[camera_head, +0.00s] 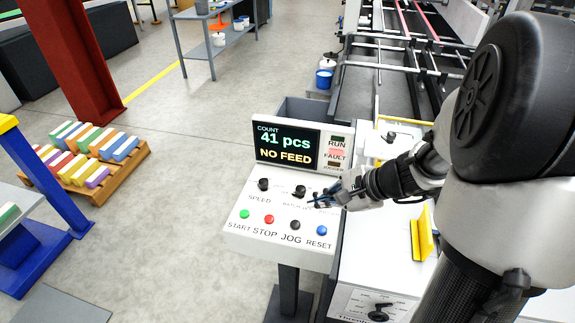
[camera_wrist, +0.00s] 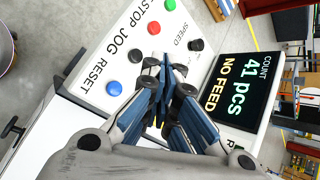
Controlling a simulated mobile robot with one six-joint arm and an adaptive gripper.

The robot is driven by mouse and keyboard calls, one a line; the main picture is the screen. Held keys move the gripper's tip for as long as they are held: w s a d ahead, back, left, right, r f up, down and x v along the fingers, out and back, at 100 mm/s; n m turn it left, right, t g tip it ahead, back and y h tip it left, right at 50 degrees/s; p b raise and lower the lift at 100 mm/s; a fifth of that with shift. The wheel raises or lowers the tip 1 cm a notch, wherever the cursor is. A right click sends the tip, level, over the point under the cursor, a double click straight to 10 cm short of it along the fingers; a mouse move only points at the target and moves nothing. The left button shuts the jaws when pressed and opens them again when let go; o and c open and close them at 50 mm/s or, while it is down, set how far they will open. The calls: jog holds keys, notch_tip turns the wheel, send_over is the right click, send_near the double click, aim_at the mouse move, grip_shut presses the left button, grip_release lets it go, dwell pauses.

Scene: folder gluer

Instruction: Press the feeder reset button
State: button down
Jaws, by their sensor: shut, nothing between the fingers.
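The blue reset button (camera_head: 322,230) sits at the right end of the bottom row on the white control panel (camera_head: 240,233), above the label RESET. It also shows in the wrist view (camera_wrist: 114,89), uncovered, to the left of my fingertips. My gripper (camera_head: 318,201) is shut and empty. In the head view its fingertips are above the blue button in the picture, over the panel's knob row. I cannot tell the exact height over the panel. The display (camera_head: 287,146) reads COUNT 41 pcs and NO FEED.
Green (camera_head: 244,214), red (camera_head: 269,219) and black (camera_head: 295,225) buttons line the row left of the blue one. Knobs (camera_head: 263,185) stand above them. A yellow handle (camera_head: 421,234) rises from the machine at the right. Open floor lies left of the panel.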

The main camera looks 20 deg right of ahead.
aim_at(321, 232)
jog(key=shift+w+d+f+m+t, duration=0.1)
jog(key=shift+d+f+m+t, duration=0.05)
jog(key=shift+d+f+m, duration=0.2)
jog(key=shift+w+d+f+m+t, duration=0.15)
jog(key=shift+d+m, duration=0.1)
jog(key=shift+d, duration=0.2)
notch_tip(321, 232, down, 9)
jog(key=b, duration=0.7)
jog(key=shift+r, duration=0.1)
dwell(0.9)
jog(key=shift+f+b, duration=0.4)
jog(key=shift+b, duration=0.25)
jog(key=shift+f+b, duration=0.45)
jog(key=shift+b, duration=0.05)
dwell(0.4)
jog(key=shift+r, duration=0.1)
jog(key=shift+r+p, duration=0.7)
jog(key=shift+r, duration=0.1)
